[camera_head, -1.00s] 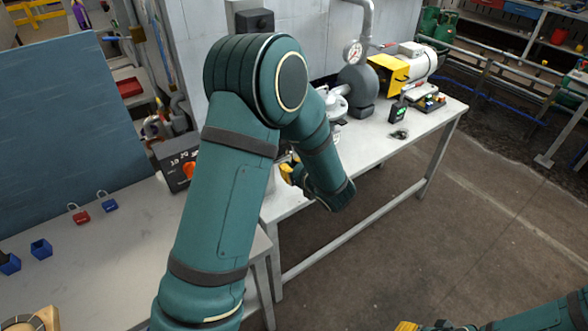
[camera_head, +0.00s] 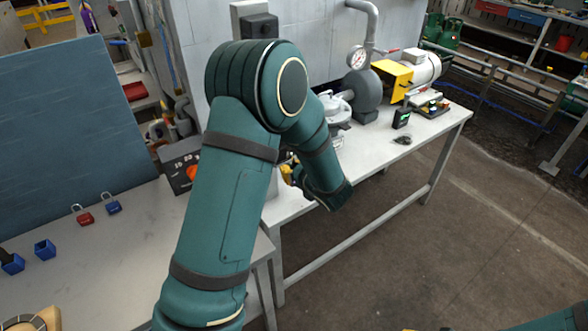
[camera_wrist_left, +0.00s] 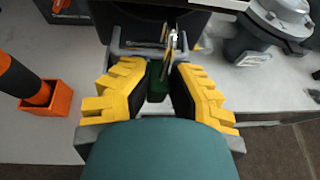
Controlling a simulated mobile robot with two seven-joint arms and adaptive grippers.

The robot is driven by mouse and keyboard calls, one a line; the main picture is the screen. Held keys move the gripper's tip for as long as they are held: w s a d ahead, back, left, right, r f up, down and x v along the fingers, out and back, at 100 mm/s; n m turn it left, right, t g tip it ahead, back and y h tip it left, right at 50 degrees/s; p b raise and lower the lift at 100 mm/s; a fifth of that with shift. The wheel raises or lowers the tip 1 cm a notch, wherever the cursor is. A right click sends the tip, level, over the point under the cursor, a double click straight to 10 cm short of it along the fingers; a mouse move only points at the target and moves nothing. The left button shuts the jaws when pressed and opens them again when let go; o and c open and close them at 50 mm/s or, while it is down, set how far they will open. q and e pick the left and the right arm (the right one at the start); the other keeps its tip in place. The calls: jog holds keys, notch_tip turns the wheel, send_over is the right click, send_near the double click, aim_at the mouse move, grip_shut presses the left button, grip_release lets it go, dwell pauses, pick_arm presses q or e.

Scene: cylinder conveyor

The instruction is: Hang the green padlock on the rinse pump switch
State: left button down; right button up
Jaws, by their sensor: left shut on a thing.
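My left gripper (camera_wrist_left: 156,92) has yellow fingers with black pads and is shut on the green padlock (camera_wrist_left: 157,82). Only part of the padlock's green body shows between the pads, with a metal shackle above it. Just beyond the fingertips are a grey bracket-like part and a dark box (camera_wrist_left: 150,22) in the left wrist view; I cannot tell for sure whether this is the rinse pump switch, or whether the shackle touches it. In the head view a yellow finger of my left gripper (camera_head: 289,172) shows beside my arm, and the padlock is hidden.
A red padlock (camera_head: 83,217) and a blue padlock (camera_head: 112,206) lie on the left bench, near blue holders (camera_head: 44,249). An orange holder (camera_wrist_left: 52,100) stands left of my gripper. A pump (camera_head: 366,92) with a gauge stands on the right bench.

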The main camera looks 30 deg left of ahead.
pick_arm(q)
jog(key=shift+w+a+r, duration=0.15)
jog(key=shift+a+r, duration=0.4)
jog(key=shift+a, duration=0.2)
dwell(0.3)
jog(key=shift+d+f, duration=0.25)
jog(key=shift+d, duration=0.4)
jog(key=shift+s+d+f, duration=0.1)
jog(key=shift+s+d, duration=0.3)
jog(key=shift+d, duration=0.45)
jog(key=shift+s+d+f, duration=0.1)
jog(key=shift+s+d, duration=0.3)
jog(key=shift+d, duration=0.4)
jog(key=shift+s+d, duration=0.2)
jog(key=shift+d, duration=0.3)
jog(key=shift+s+d, duration=0.1)
jog(key=shift+d, duration=0.25)
jog(key=shift+s+d, duration=0.3)
jog(key=shift+d, duration=0.3)
